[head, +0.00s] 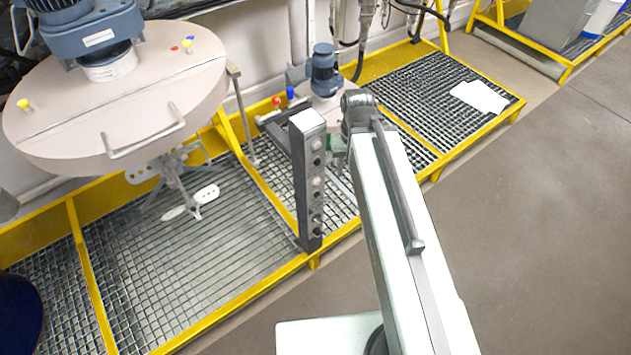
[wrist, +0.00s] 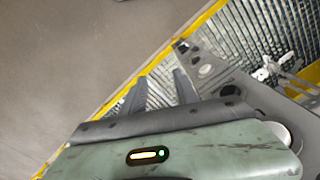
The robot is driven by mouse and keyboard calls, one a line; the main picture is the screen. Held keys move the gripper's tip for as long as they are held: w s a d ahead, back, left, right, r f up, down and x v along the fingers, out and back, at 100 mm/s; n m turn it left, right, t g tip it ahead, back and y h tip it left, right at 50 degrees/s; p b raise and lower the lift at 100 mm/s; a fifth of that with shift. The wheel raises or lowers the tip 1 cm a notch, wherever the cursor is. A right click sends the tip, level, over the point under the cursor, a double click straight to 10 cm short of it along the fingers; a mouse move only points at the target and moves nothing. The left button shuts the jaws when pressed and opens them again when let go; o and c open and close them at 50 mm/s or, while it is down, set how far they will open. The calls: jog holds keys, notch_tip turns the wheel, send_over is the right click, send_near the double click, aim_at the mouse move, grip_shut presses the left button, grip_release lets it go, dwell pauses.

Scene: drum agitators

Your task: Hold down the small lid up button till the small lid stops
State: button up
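The control post (head: 308,185) stands upright at the platform's front edge, with a column of several round buttons on its face. I cannot read which one is the small lid up button. The small lid (head: 318,106), pale with a blue motor (head: 325,72) on top, is behind the post and partly hidden by it and my arm. In the wrist view my gripper (wrist: 158,78) has its two dark fingers apart with nothing between them. The post (wrist: 216,72) lies just right of the fingers, with a round button (wrist: 205,70) near the right fingertip. I see no clear contact.
The large pale lid (head: 118,100) with a blue motor is raised at the left, its agitator (head: 180,185) hanging below. A yellow-edged grate platform (head: 190,265) runs beneath. A white sheet (head: 480,97) lies on the grate at the right. The grey floor (head: 540,220) is clear.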

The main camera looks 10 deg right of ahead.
grip_shut()
dwell(1.7)
